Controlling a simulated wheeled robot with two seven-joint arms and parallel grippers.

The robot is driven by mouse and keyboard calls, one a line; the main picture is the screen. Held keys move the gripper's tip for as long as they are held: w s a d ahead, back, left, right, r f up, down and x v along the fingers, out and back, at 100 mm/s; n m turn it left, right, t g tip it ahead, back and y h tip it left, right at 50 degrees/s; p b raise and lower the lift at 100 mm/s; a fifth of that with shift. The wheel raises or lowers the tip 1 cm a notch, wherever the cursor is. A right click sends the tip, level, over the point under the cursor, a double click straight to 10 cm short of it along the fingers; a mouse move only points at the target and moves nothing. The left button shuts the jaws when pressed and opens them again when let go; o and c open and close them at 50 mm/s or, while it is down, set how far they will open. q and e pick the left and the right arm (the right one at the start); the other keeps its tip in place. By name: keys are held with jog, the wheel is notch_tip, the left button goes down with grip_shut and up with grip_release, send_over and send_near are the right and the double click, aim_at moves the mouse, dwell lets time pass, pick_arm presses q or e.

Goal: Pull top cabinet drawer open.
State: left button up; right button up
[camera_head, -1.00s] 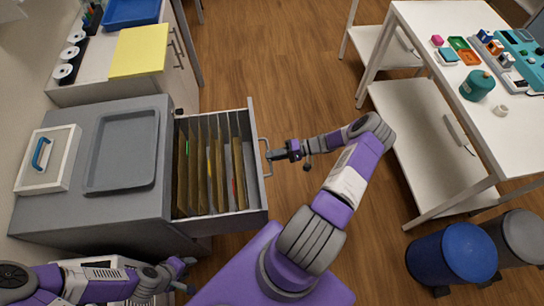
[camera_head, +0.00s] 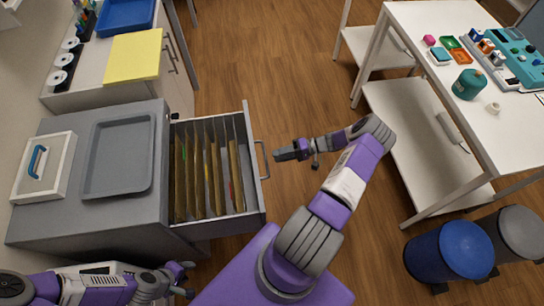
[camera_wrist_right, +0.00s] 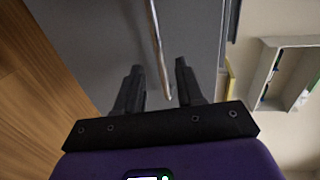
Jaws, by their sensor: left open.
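The top drawer (camera_head: 254,190) of the grey cabinet (camera_head: 60,220) is pulled well out, and upright folders show inside it. Its metal bar handle (camera_head: 262,160) is on the drawer front; it also shows in the right wrist view (camera_wrist_right: 158,45). My right gripper (camera_head: 280,154) is just to the right of the handle, apart from it. In the right wrist view its fingers (camera_wrist_right: 158,75) are spread, with the handle seen between them. My left gripper (camera_head: 190,279) is open and empty, low beside the cabinet's near side.
A grey tray (camera_head: 120,157) and a white box lid with a blue handle (camera_head: 40,165) lie on the cabinet top. A white table (camera_head: 470,130) stands at the right, with a blue bin (camera_head: 450,254) near it. Wooden floor lies clear between.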

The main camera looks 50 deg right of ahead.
jog(key=shift+v, duration=1.6)
